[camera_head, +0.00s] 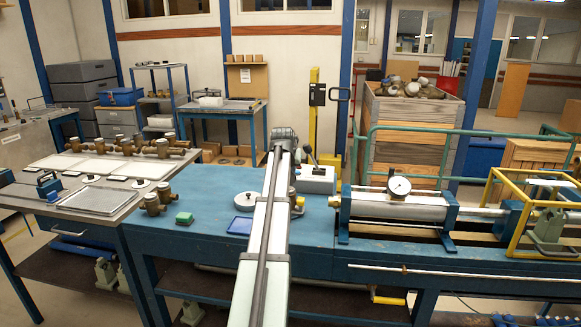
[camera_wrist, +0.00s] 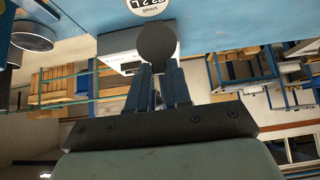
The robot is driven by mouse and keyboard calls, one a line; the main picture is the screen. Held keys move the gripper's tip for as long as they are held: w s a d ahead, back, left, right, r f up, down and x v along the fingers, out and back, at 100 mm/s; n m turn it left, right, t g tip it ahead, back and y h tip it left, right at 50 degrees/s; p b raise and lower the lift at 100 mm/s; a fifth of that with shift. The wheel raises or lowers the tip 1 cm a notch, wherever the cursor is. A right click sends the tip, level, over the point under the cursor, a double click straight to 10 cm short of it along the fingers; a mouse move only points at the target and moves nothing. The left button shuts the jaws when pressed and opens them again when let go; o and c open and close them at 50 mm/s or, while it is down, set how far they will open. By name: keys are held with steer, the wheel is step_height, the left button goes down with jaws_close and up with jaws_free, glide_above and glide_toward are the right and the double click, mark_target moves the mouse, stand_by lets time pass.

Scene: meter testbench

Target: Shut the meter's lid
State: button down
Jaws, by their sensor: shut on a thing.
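In the wrist view my gripper (camera_wrist: 158,70) is shut on a dark round disc (camera_wrist: 157,43), seen flat-on at the fingertips. It looks like a lid, but I cannot tell whether it is joined to a meter. In the head view my arm (camera_head: 268,235) reaches over the blue bench and hides the fingers and the disc. A small brass piece (camera_head: 298,207) shows just right of the arm, mostly hidden; it may be part of a meter. Two brass meters (camera_head: 158,198) stand at the bench's left end.
A white box (camera_head: 317,180) with a black lever stands right of the arm. A cylinder with a gauge (camera_head: 399,187) fills the bench's right side.

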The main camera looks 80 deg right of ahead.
steer(key=a+h, duration=0.2)
steer(key=a+f+h, duration=0.1)
steer(key=h, duration=0.1)
steer(key=shift+a+f+h, duration=0.2)
steer(key=shift+a+h, duration=0.1)
steer(key=shift+a, duration=0.05)
steer(key=shift+a+f+h, duration=0.35)
steer(key=shift+h, duration=0.5)
steer(key=shift+a+f+h, duration=0.3)
steer(key=shift+h, duration=0.85)
steer(key=c, duration=1)
jaws_free()
steer(key=shift+c, duration=0.2)
steer(key=shift+a, duration=0.2)
steer(key=a+r, duration=0.1)
steer(key=a, duration=1)
steer(key=shift+a+r, duration=0.2)
steer(key=shift+a, duration=0.1)
